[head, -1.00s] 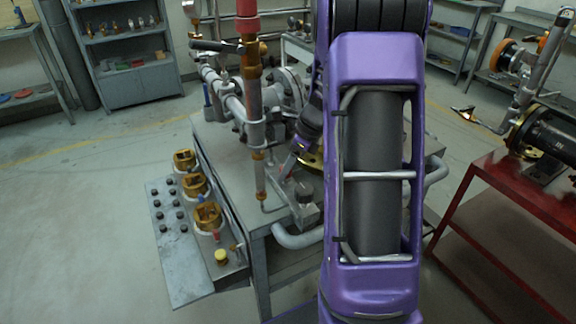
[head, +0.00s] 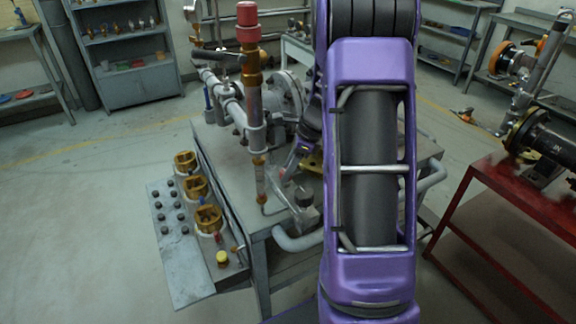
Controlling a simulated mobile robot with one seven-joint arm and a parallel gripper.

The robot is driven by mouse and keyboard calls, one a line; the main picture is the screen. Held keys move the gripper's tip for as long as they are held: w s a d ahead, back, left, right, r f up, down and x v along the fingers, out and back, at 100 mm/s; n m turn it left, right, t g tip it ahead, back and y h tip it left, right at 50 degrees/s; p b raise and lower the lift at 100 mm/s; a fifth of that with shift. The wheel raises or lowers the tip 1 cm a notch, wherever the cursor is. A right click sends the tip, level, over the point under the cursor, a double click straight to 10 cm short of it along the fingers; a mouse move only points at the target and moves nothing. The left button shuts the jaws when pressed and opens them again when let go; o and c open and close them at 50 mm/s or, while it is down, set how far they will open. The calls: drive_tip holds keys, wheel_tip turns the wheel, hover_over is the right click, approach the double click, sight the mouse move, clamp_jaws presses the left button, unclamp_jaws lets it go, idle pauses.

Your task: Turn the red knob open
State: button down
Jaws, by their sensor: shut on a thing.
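My gripper (head: 286,174) is low at the right side of the vertical copper pipe, above the front of the grey workbench. Its fingers are small and partly blurred in the head view. They are closed at a small reddish spot, which looks like the red knob (head: 281,172); most of the knob is hidden by the fingers. A dark round knob on a grey block (head: 304,197) sits just below and to the right of the fingertips. My purple arm covers the right part of the bench.
The copper pipe with a red cap (head: 247,15) rises close to the left of my gripper. A red table (head: 500,185) stands right. Floor at left is clear.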

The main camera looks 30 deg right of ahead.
drive_tip(key=n+g+p, duration=0.1)
drive_tip(key=n, duration=0.1)
drive_tip(key=n+p, duration=0.2)
drive_tip(key=shift+w+r+n+g+y, duration=0.15)
drive_tip(key=shift+n+g+y, duration=0.15)
drive_tip(key=shift+g, duration=0.1)
drive_tip(key=n+g+p, duration=0.1)
drive_tip(key=n, duration=0.2)
drive_tip(key=shift+w+n+p, duration=0.1)
drive_tip(key=shift+n+p, duration=0.25)
drive_tip(key=shift+n, duration=0.05)
drive_tip(key=n+g+p, duration=0.1)
drive_tip(key=n, duration=0.2)
drive_tip(key=shift+w+g, duration=0.1)
drive_tip(key=shift+g, duration=0.3)
drive_tip(key=shift+n+g+h+p, duration=0.5)
drive_tip(key=shift+n+h, duration=0.3)
drive_tip(key=shift+n, duration=1.2)
drive_tip(key=shift+c, duration=2.2)
unclamp_jaws()
drive_tip(key=p+v, duration=0.1)
drive_tip(key=v, duration=1.6)
drive_tip(key=shift+w, duration=0.2)
